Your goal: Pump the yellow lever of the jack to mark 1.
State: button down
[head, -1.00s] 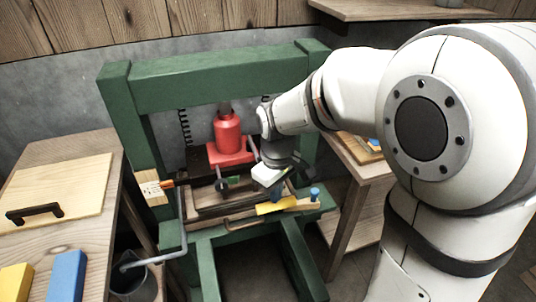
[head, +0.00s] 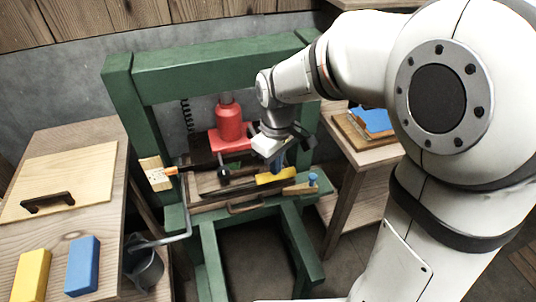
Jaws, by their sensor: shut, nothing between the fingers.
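The red jack (head: 229,122) stands inside the green press frame (head: 215,72). Its yellow lever (head: 267,179) sticks out low at the front, slightly tilted up to the right. My gripper (head: 277,166) is shut and empty, pointing down at the lever. Its tips overlap the lever's upper edge in this view; I cannot tell whether they touch it. A light marked block (head: 157,176) with an orange pointer (head: 172,171) sits at the frame's left post; its marks are too small to read. My wrist hides part of the jack's right side.
A table at left holds a board (head: 65,180) with a dark handle, a yellow block (head: 33,274) and a blue block (head: 82,265). A grey bucket (head: 145,270) stands beside it. A bent grey bar (head: 187,215) and a blue knob (head: 313,178) are near the press. A side table (head: 365,155) is at right.

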notch_tip(320, 180, down, 12)
jog(key=b, duration=0.8)
notch_tip(320, 180, up, 14)
jog(key=p, duration=1)
jog(key=shift+f+p, duration=0.1)
jog(key=shift+p, duration=0.3)
jog(key=shift+f, duration=0.1)
notch_tip(320, 180, down, 14)
jog(key=b, duration=1.1)
notch_tip(320, 180, up, 14)
jog(key=p, duration=1.1)
